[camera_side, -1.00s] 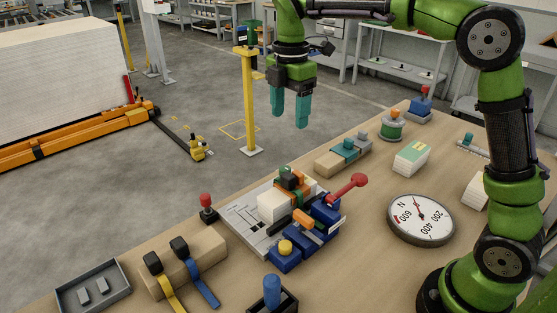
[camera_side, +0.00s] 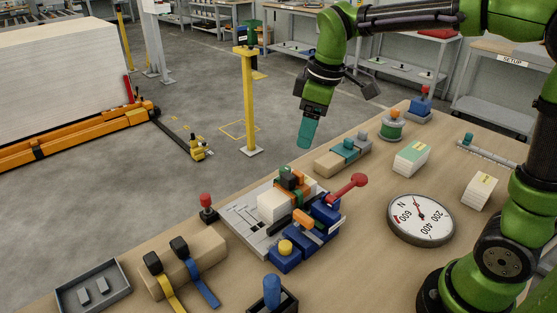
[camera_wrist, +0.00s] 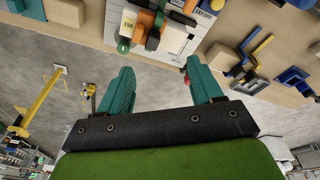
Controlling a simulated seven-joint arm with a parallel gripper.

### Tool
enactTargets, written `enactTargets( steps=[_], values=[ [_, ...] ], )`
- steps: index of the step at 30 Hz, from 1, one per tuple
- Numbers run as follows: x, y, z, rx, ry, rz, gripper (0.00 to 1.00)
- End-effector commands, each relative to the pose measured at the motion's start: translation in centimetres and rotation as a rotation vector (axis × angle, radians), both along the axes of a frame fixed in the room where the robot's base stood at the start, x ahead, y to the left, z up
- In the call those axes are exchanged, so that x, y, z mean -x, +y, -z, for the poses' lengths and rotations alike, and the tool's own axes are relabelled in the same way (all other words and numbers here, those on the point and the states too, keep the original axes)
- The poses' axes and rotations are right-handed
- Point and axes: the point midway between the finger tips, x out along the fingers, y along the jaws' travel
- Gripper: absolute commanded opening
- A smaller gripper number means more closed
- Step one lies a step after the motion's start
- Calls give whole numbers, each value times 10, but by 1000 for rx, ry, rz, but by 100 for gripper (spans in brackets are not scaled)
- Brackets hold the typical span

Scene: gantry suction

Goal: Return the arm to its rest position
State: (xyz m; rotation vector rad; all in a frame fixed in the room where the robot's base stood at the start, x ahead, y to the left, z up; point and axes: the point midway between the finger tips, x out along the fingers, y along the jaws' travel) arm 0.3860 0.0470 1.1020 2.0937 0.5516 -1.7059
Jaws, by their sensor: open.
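My gripper (camera_side: 306,134) hangs in the air above the far edge of the workbench in the side view, left of and above the beige block with teal parts. Its teal fingers overlap there and look like one. In the wrist view my gripper (camera_wrist: 160,88) has its two teal fingers well apart, with only floor and bench edge between them. It holds nothing and touches nothing that I can see. My green arm reaches in from the right side of the picture.
The bench holds a fixture with a white block (camera_side: 272,206) and a red lever (camera_side: 347,187), a round dial (camera_side: 421,219), a grey tray (camera_side: 93,288) and a strapped beige block (camera_side: 183,264). A yellow post (camera_side: 249,100) stands on the floor beyond. Open floor lies left of the bench.

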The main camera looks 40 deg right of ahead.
Motion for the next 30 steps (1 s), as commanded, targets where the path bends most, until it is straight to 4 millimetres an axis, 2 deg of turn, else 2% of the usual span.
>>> enactTargets(
  steps=[1,6,9,13,18,30],
  values=[
    [20,-2,-2,-41,-36,132,65],
    [77,-8,3,-226,-142,563,65],
    [107,-11,9,-334,-192,742,65],
    [134,-13,16,-428,-242,847,65],
    [150,-14,12,-466,-288,848,65],
    [151,-15,7,-471,-305,842,65]
  ],
)
